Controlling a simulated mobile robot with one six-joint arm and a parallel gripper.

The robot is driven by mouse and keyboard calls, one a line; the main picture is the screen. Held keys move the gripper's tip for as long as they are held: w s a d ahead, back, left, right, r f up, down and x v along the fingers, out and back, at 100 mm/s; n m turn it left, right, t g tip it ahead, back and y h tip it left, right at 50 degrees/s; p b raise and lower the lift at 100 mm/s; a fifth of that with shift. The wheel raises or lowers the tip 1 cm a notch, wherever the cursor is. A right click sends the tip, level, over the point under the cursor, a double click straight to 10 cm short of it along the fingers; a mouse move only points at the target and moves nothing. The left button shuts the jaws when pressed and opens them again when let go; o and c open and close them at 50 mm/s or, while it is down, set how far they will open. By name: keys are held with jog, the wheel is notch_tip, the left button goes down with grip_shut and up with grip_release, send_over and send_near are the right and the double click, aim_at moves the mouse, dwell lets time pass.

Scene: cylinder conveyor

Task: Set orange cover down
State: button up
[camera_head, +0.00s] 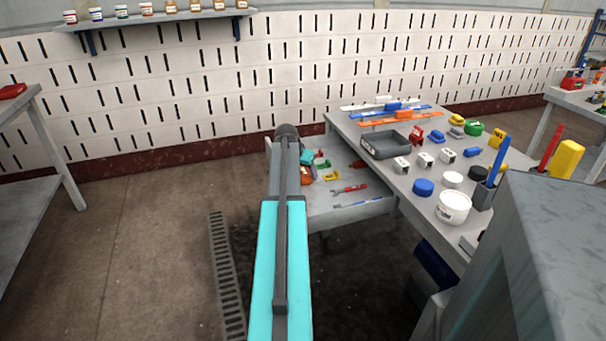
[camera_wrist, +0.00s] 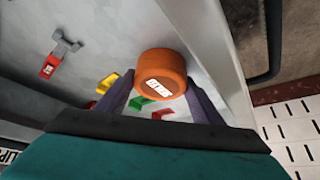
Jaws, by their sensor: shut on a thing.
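In the wrist view, the orange cover (camera_wrist: 160,66) is a short round cylinder with a white label on the face toward me. My gripper (camera_wrist: 162,88) has one dark finger on each side of it and is shut on it. The cover is over the grey drawer (camera_wrist: 110,25), close to its pale side wall (camera_wrist: 208,40). I cannot tell whether it touches the drawer floor. In the head view, my arm hides most of this spot. An orange patch (camera_head: 294,192) shows beside the arm there.
The drawer also holds a red-ended tool (camera_wrist: 52,62), a yellow clip (camera_wrist: 107,84) and a green clip (camera_wrist: 141,103). The workbench (camera_head: 397,190) beside it carries a grey tray (camera_head: 388,150), a white tub (camera_head: 453,208) and several small parts.

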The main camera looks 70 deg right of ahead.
jog(key=shift+f, duration=0.15)
jog(key=o, duration=0.7)
jog(key=shift+o, duration=0.2)
jog(key=v, duration=1.2)
jog(key=shift+p, duration=0.3)
jog(key=shift+r, duration=0.2)
